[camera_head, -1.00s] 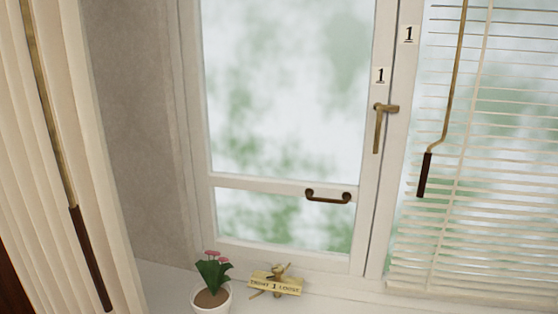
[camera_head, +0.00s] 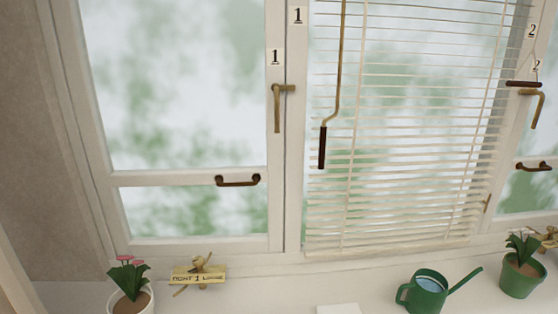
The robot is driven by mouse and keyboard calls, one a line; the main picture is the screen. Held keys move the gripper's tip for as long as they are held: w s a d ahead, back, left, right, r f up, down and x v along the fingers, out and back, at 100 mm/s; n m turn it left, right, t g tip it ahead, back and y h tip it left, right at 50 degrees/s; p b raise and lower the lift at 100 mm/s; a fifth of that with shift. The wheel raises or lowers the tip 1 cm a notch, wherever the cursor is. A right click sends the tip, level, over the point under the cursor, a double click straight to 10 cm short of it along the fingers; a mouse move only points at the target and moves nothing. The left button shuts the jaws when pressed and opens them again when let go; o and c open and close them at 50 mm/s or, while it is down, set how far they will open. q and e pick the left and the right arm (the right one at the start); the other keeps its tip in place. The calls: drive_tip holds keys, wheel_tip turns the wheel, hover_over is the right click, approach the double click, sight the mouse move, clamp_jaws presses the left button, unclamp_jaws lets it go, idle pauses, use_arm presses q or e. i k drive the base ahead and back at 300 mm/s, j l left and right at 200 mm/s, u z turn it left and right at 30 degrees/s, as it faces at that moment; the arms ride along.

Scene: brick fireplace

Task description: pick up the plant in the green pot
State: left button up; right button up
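A plant in a green pot (camera_head: 519,278) stands upright on the white window sill (camera_head: 258,300) at the far right of the head view. It has green leaves (camera_head: 521,246), and brown soil shows in the pot. Part of a brass-coloured object shows just behind it at the picture's edge. Neither of my grippers is in view.
A green watering can (camera_head: 427,292) stands left of the green pot, its spout pointing toward it. A pink-flowered plant in a white pot (camera_head: 131,300), a brass sign (camera_head: 199,274) and a white flat object (camera_head: 338,310) are also on the sill. Blinds (camera_head: 410,130) hang behind.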

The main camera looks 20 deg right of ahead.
sight(524, 267)
drive_tip(key=z, duration=2.15)
drive_tip(key=i+l+u, duration=0.45)
drive_tip(key=i+l, duration=0.1)
